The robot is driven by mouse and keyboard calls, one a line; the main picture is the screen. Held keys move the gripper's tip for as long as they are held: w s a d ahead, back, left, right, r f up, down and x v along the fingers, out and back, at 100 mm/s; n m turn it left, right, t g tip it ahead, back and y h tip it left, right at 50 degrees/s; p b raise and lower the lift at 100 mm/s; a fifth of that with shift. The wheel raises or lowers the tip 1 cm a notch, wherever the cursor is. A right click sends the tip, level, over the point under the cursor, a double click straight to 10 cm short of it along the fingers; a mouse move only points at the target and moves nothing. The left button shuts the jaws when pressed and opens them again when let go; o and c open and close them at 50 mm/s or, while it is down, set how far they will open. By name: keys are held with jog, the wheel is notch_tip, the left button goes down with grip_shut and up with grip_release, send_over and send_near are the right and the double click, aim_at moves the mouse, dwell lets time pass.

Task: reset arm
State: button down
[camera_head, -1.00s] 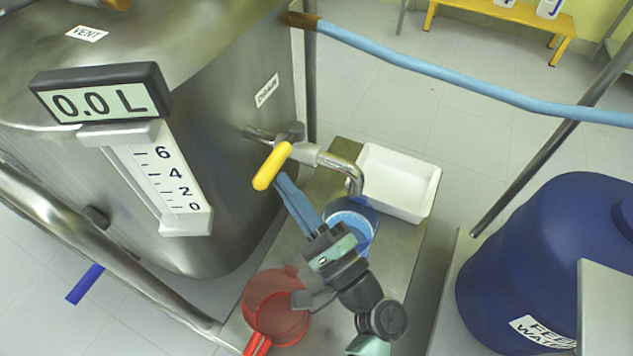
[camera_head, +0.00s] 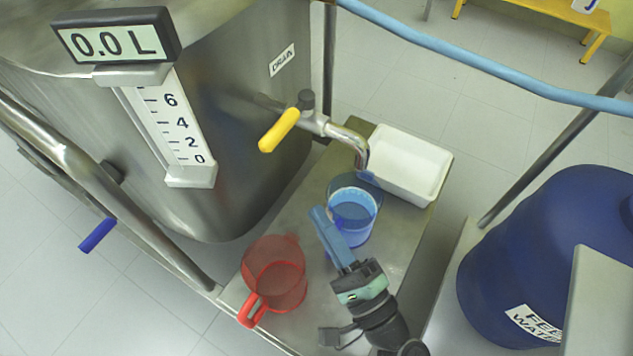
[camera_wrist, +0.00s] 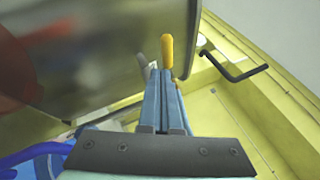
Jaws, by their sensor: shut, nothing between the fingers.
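My gripper (camera_head: 318,212) is shut and empty, with its blue fingers pressed together. In the head view it is above the metal shelf, left of the blue jug and right of the red jug. In the wrist view the closed fingers (camera_wrist: 163,75) point toward the yellow valve handle (camera_wrist: 167,50), apart from it. My gripper touches nothing that I can make out.
The steel tank (camera_head: 230,110) has a drain tap with a yellow handle (camera_head: 279,130). A blue jug (camera_head: 352,212) with blue liquid stands below its spout. A red jug (camera_head: 273,272), a white tray (camera_head: 410,165) and a blue barrel (camera_head: 550,260) are near. The display (camera_head: 116,40) reads 0.0 L.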

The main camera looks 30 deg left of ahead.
jog(key=w+r+n+h, duration=0.5)
jog(key=w+r+n, duration=0.2)
jog(key=w+r, duration=0.25)
jog(key=w+d+r+n+t+h, duration=0.1)
jog(key=w+d+r+t+h, duration=0.15)
jog(key=r, duration=0.55)
jog(key=w+d+r+n+t+h, duration=0.2)
jog(key=w+r+t, duration=0.15)
jog(key=r, duration=0.35)
jog(key=s+d+r+t+h, duration=0.2)
jog(key=s+r+t+h, duration=0.15)
jog(key=r, duration=0.55)
jog(key=s+d+r+t+h+p, duration=0.1)
jog(key=s+d+r+t+h, duration=0.3)
jog(key=r, duration=0.5)
jog(key=s+d+r+t+h, duration=0.1)
jog(key=s+r+t+h, duration=0.3)
jog(key=r, duration=0.6)
notch_tip(320, 180, up, 38)
jog(key=s+y+p, duration=0.1)
jog(key=y+p, duration=0.1)
jog(key=p, duration=3.6)
jog(key=shift+d+g, duration=0.2)
jog(key=shift+g, duration=0.15)
jog(key=shift+f, duration=0.1)
